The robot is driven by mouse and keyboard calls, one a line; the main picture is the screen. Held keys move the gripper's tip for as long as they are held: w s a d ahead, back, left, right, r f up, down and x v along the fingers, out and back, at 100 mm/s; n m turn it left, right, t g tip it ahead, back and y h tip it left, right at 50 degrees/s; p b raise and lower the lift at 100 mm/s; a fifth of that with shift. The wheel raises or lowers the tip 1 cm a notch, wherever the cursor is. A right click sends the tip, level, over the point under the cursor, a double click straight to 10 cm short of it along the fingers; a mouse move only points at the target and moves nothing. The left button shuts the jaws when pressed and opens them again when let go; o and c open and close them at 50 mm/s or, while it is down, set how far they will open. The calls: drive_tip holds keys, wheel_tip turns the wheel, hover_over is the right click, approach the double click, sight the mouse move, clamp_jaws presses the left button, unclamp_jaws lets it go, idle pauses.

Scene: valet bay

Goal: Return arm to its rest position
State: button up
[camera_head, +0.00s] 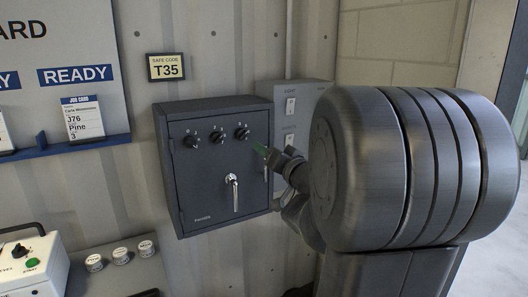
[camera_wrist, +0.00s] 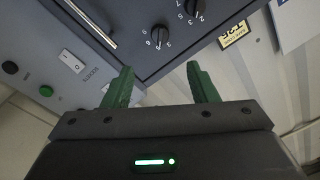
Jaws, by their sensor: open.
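My gripper (camera_wrist: 160,88) shows in the wrist view with its two green fingers apart and nothing between them. My large metal arm joint hides the rest. The safe is on the wall, its door closed, with three dials and a silver handle (camera_head: 232,192). In the wrist view the safe (camera_wrist: 190,62) is beyond the fingers, upside down. I cannot tell whether the fingers touch it.
A grey switch box (camera_head: 312,93) is right of the safe, partly behind my arm. A "T35" safe code sign (camera_head: 166,67) hangs above. A board with a blue ledge (camera_head: 75,142) is at left. A white box with buttons (camera_head: 30,265) and several round pieces sit below it.

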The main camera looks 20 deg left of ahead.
sight(245, 136)
idle(0.3)
drive_tip(key=p+x, duration=0.3)
drive_tip(key=x, duration=1)
drive_tip(key=shift+w+a, duration=0.25)
drive_tip(key=shift+a, duration=0.1)
drive_tip(key=shift+d, duration=0.1)
